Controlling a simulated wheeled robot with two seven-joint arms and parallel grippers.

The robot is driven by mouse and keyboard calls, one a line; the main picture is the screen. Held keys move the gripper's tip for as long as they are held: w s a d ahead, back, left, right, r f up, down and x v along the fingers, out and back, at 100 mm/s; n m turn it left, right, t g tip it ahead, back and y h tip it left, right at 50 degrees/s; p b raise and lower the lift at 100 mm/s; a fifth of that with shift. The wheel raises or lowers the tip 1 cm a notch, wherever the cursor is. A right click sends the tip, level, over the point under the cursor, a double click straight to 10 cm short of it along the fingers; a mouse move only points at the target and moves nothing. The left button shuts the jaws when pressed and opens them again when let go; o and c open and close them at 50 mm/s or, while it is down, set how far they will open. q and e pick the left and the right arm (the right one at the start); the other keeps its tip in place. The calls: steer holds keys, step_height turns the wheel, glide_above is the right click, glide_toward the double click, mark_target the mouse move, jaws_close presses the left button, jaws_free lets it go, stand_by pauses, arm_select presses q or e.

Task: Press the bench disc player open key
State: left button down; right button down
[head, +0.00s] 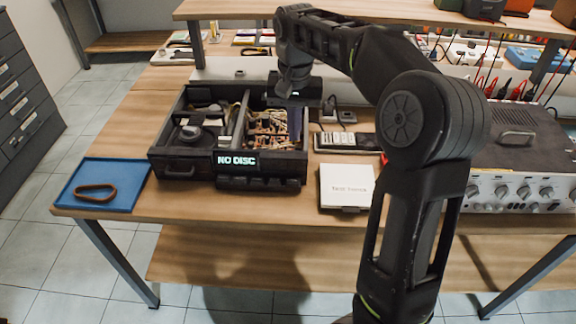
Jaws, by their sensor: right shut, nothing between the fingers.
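The disc player is a black chassis with its top off (165,160), on the wooden bench left of centre. Its front display (237,160) reads "NO DISC". A round disc mechanism (193,133) shows in its left bay, and a circuit board (268,130) with wires in its right bay. A row of dark keys seems to run below the display, but I cannot make out which is the open key. My right gripper (295,125) is shut and empty, pointing down over the player's right rear part; its tips are hard to see. My left gripper is not in view.
A blue tray (122,200) with a brown belt ring (95,192) lies at the bench's left corner. A white booklet (345,187) and a remote (346,141) lie right of the player. A silver-fronted instrument (525,190) stands at right. A shelf (225,10) overhangs the back.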

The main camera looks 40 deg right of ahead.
mark_target(293, 180)
step_height(293, 180, down, 14)
steer(key=shift+p, duration=0.65)
